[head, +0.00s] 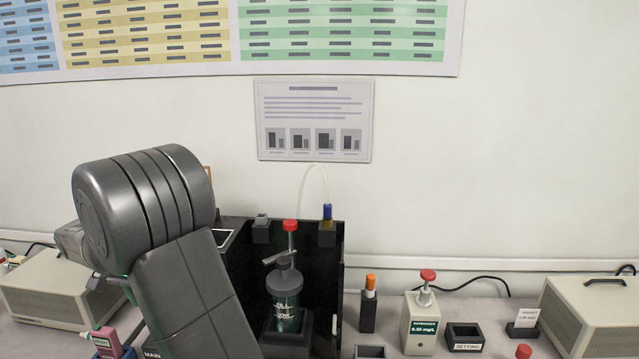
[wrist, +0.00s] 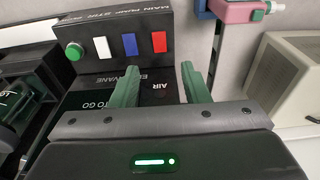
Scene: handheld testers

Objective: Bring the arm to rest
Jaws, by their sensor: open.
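My arm (head: 150,220) is raised and bent at the left of the head view, covering part of the bench. My gripper (wrist: 160,70) shows in the wrist view with its two green fingers apart and nothing between them. Its fingers are over a black panel (wrist: 115,62) marked "MAIN PUMP" with a green button (wrist: 74,51) and white, blue and red patches. I cannot tell how far the fingertips are from the panel. In the head view the gripper is mostly hidden behind the arm.
A dark stand holds a green canister (head: 287,300) with a red knob, right beside my arm. A beige tester (head: 420,322) and a large beige case (head: 590,315) stand to the right. A pink device (head: 107,342) is at lower left, near another beige case (head: 45,295).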

